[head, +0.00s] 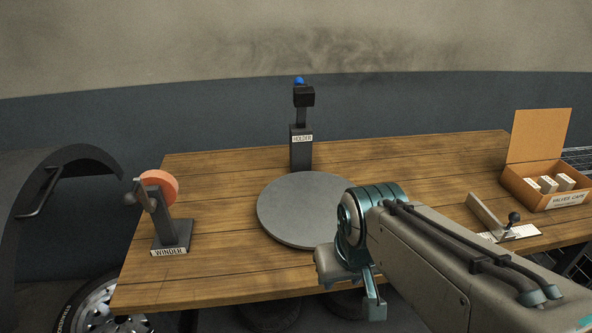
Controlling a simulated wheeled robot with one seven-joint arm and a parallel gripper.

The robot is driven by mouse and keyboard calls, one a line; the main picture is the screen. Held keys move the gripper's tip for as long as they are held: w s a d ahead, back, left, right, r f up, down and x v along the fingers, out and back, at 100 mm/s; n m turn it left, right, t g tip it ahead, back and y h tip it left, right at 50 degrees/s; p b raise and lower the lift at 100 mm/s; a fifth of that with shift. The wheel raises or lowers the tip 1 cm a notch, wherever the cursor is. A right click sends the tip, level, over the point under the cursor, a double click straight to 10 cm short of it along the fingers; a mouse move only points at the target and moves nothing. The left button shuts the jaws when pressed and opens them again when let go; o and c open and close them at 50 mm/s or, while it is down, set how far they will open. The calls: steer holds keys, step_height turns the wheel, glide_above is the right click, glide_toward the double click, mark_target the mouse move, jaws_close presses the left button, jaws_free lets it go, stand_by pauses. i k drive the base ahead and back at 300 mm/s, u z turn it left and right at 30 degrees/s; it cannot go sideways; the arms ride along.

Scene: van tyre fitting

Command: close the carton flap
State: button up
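The carton (534,195) is an orange-brown box at the right end of the wooden bench, labelled "VALVE CAPS". Its flap (540,136) stands up at the back edge, so the carton is open. Several pale small boxes (548,184) show inside it. My arm reaches in from the lower right and ends near the bench's front edge, left of the carton and well apart from it. My gripper (366,292) seems to hang below the teal wrist joint, mostly hidden, and its fingers are not clear.
A round grey turntable (303,210) lies mid-bench, with a post labelled "HOLDER" (301,148) behind it. A winder (171,230) with an orange wheel stands at left. A small lever fixture (505,226) stands just in front of and left of the carton.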

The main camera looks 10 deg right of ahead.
mark_target(536, 134)
steer(key=k, duration=0.5)
steer(key=z, duration=0.5)
steer(key=i, duration=0.45)
steer(key=z, duration=2.5)
steer(key=i, duration=0.95)
steer(key=u, duration=0.05)
